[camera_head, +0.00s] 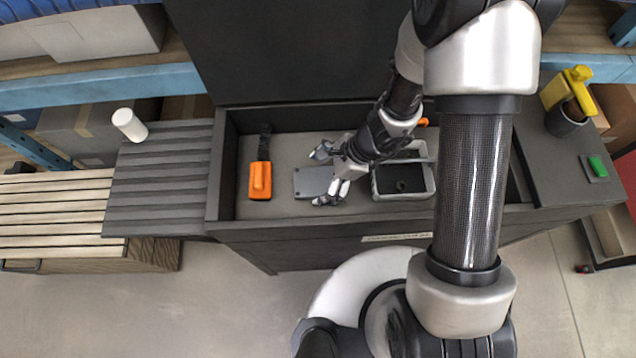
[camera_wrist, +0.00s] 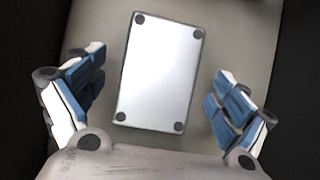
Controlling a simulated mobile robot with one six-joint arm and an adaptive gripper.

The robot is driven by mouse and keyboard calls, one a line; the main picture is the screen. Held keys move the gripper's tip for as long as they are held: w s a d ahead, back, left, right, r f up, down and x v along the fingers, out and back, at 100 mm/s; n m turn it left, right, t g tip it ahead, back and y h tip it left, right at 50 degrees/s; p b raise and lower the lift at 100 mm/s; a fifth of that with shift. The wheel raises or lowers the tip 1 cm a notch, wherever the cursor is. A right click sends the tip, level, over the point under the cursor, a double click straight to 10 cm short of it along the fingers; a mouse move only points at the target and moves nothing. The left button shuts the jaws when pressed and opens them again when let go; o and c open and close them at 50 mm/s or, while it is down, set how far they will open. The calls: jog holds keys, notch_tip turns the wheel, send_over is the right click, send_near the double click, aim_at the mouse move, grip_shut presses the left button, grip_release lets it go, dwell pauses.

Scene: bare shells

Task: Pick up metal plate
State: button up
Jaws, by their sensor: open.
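The metal plate (camera_head: 312,182) is a grey rectangle with dark round corners, lying flat in the dark open bin (camera_head: 226,170). In the wrist view the plate (camera_wrist: 158,72) looks bright silver, with a dark dot at each corner. My gripper (camera_head: 326,178) is open at the plate's right end in the head view. In the wrist view my gripper (camera_wrist: 160,108) has one finger on each side of the plate, with a gap on both sides. Nothing is between the fingers but the plate, and I cannot tell the height above it. My gripper hides part of the plate in the head view.
An orange tool (camera_head: 260,180) with a dark strap lies left in the bin. A grey open box (camera_head: 403,182) stands close right of my gripper. A white cylinder (camera_head: 129,124) is on the slatted surface at left. A yellow object (camera_head: 568,90) sits in a cup at right.

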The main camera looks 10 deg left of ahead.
jog(key=shift+a+f, duration=0.1)
jog(key=shift+c, duration=0.5)
jog(key=c, duration=1.3)
